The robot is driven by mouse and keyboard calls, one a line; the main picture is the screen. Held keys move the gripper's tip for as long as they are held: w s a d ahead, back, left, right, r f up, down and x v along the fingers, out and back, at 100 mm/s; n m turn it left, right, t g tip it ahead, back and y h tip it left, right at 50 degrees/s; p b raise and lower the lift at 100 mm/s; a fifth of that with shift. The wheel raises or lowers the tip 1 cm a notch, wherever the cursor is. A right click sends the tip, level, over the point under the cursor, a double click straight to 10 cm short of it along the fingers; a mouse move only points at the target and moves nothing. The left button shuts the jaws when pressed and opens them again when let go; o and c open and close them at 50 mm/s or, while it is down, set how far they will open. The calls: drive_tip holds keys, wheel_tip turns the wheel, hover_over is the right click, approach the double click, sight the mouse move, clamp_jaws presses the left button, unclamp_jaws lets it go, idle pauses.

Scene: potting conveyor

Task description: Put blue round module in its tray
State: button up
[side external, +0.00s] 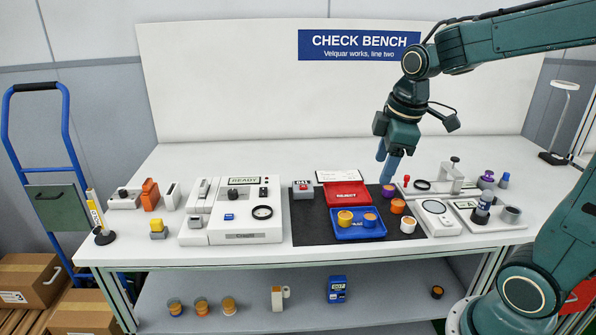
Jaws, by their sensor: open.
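My gripper (388,172) has blue fingers and points down over the back right of the dark mat. Directly below it, close to the fingertips, stands a small round module (388,191) with a purple-blue side and an orange top. The blue tray (343,236) lies on the mat, left of and nearer than my gripper. It holds a yellow round module (345,217) on its left and an orange-topped round module (370,220) with a bluish side on its right. Which one is the blue module is hard to tell at this size. The gripper is open, with nothing seen between its fingers.
An orange module (397,206) and a white one (408,225) stand right of the blue tray. A red REJECT tray (345,195) sits behind it. A white tester (245,225) stands left, a round-dial device (436,217) right. A press-like stand (452,178) is near the gripper.

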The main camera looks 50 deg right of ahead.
drive_tip(key=s+a+r+m+t, duration=0.2)
drive_tip(key=s+a+m, duration=0.5)
drive_tip(key=s, duration=0.4)
drive_tip(key=shift+s+a+t+y, duration=0.3)
drive_tip(key=shift+s+a+t, duration=0.1)
drive_tip(key=shift+t, duration=0.1)
drive_tip(key=shift+r, duration=0.1)
idle(0.6)
